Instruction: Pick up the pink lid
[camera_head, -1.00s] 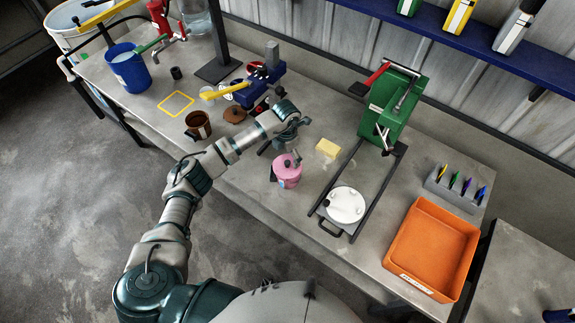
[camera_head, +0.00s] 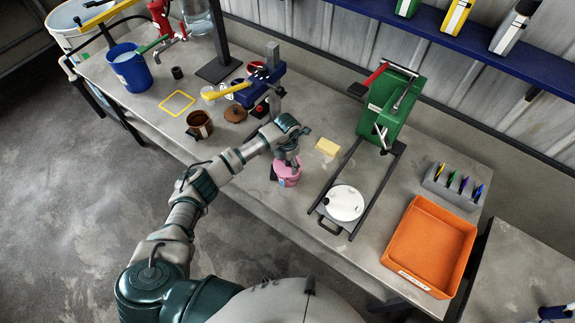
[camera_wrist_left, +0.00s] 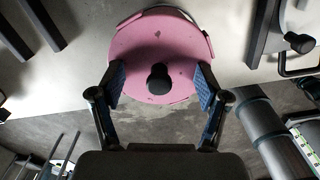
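The pink lid (camera_wrist_left: 150,45) with its black knob (camera_wrist_left: 158,78) sits on top of the pink can (camera_head: 287,180) on the workbench. My left gripper (camera_head: 290,160) is over the can and hides most of the lid in the head view. In the left wrist view my left gripper (camera_wrist_left: 159,82) is open, with one blue-padded finger on each side of the knob. The knob stands between the fingers with clear gaps, so nothing is gripped. I cannot tell whether the fingertips touch the lid's surface. My right gripper is not in view.
A yellow sponge (camera_head: 327,147) lies just beyond the can. The green machine (camera_head: 391,105) with dark rails and a white lid (camera_head: 345,203) stands to the right. A brown can (camera_head: 199,124) is to the left. An orange bin (camera_head: 432,246) is at the right.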

